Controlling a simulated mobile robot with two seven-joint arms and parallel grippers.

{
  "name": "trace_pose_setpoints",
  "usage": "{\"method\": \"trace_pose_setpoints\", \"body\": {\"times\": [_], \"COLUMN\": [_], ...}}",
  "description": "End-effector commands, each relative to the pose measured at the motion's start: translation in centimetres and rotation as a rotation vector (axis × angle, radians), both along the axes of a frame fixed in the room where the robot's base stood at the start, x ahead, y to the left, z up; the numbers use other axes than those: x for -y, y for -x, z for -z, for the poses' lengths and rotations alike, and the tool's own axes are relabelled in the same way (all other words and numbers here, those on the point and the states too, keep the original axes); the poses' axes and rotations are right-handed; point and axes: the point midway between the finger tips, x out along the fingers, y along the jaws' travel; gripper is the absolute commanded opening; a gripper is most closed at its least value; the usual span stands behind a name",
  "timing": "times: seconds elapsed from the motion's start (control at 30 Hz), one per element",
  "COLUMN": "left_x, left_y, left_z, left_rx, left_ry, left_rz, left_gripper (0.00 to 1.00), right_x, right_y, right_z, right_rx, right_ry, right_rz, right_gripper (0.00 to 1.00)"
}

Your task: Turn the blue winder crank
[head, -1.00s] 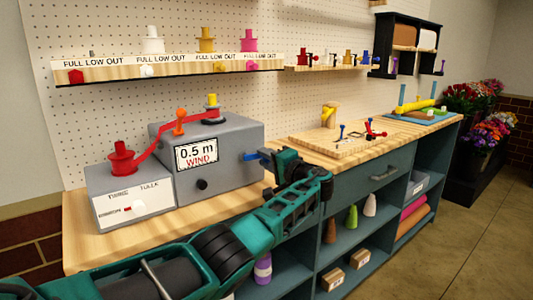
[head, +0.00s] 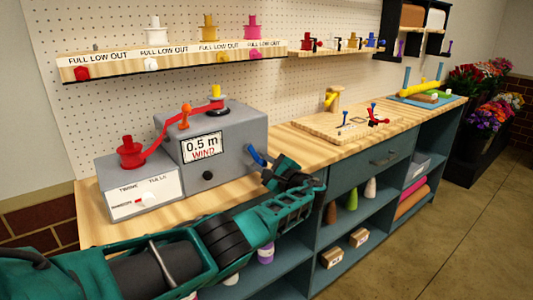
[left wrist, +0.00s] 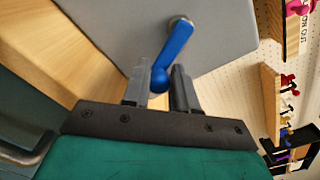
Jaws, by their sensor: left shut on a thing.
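The blue winder crank (head: 257,156) sticks out of the right side of the grey winder box (head: 236,135), whose screen reads "0.5 m WIND". In the left wrist view the crank arm (left wrist: 177,48) runs from its pivot on the grey wall down to a knob. My left gripper (head: 267,177) is at the crank, and its two fingers (left wrist: 159,88) are shut on that knob. A red ribbon (head: 170,130) runs from a red spool (head: 131,153) past an orange post (head: 185,118) to the spindle on the box top. My right gripper is not in view.
The box stands on a wooden counter (head: 330,147) with teal shelves below. To the right lies a wooden board (head: 352,128) with small tools. A spool shelf (head: 175,62) hangs on the pegboard behind. Flowers (head: 490,105) stand at the far right.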

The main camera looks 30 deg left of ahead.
Motion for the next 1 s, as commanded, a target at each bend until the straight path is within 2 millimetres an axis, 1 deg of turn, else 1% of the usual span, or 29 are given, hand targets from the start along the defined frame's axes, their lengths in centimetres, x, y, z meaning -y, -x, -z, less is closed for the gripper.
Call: {"method": "trace_pose_setpoints", "body": {"times": [0.03, 0.4, 0.5, 0.7, 1.0], "left_x": [-0.1, -0.8, -1.0, -1.3, -1.6], "left_y": [0.5, 2.0, 2.4, 3.1, 3.8], "left_z": [0.3, 0.6, 0.7, 0.8, 0.6], "left_rx": [-0.049, -0.372, -0.459, -0.616, -0.788], "left_ry": [-0.01, -0.146, -0.181, -0.247, -0.319], "left_rz": [-0.009, -0.007, -0.008, -0.008, -0.007], "left_gripper": [0.0, 0.0, 0.0, 0.0, 0.0], "right_x": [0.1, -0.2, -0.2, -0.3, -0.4], "right_y": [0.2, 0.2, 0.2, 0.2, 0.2], "right_z": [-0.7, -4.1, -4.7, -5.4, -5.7], "right_rx": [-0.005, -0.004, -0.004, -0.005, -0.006], "right_ry": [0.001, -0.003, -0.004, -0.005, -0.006], "right_rz": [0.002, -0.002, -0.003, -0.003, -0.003], "right_gripper": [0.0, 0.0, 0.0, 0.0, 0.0]}}
